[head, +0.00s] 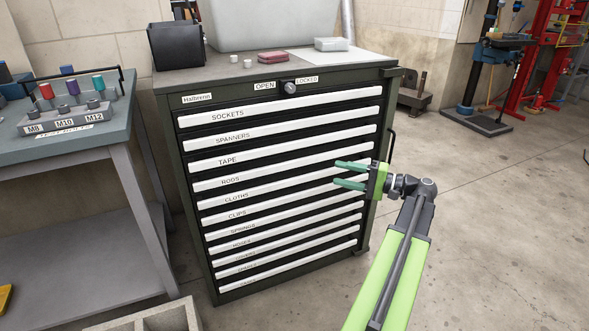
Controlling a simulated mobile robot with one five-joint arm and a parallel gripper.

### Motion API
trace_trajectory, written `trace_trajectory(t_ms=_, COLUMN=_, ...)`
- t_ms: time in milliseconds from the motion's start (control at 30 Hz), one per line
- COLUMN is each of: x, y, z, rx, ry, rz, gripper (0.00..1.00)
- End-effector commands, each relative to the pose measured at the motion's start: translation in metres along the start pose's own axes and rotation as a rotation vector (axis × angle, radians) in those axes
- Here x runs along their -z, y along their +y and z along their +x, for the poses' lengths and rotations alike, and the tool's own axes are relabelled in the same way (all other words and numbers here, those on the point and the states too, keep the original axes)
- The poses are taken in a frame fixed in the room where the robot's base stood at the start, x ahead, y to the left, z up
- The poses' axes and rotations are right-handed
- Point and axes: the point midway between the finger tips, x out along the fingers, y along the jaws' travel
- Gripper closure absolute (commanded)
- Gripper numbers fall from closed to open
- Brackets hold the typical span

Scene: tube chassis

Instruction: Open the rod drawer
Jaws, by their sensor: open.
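The dark green drawer cabinet (170,150) stands in the middle with several labelled drawers, all looking shut. The rod drawer (270,171) is the fourth from the top, with a long white front strip marked RODS. The TAPE drawer (270,150) is above it and the CLOTHS drawer (275,188) below. My gripper (336,173) is open and empty, with green fingers one above the other, pointing left.
A grey workbench (120,150) with a bolt stand (65,118) is at the left. A pale open box (150,318) lies on the floor in front, at the bottom left. A drill press (490,80) stands at the back right.

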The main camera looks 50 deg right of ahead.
Motion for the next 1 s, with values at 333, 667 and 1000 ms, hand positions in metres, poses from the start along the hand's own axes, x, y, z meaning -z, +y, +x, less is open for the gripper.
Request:
trace_trajectory(t_ms=333, x=-0.002, y=0.001, z=0.086, rx=-0.001, ry=-0.006, rz=0.0, gripper=0.53)
trace_trajectory(t_ms=667, x=-0.001, y=0.001, z=0.152, rx=-0.002, ry=-0.005, rz=0.0, gripper=0.53)
trace_trajectory(t_ms=1000, x=-0.001, y=0.001, z=0.164, rx=-0.002, ry=-0.004, rz=0.0, gripper=0.53)
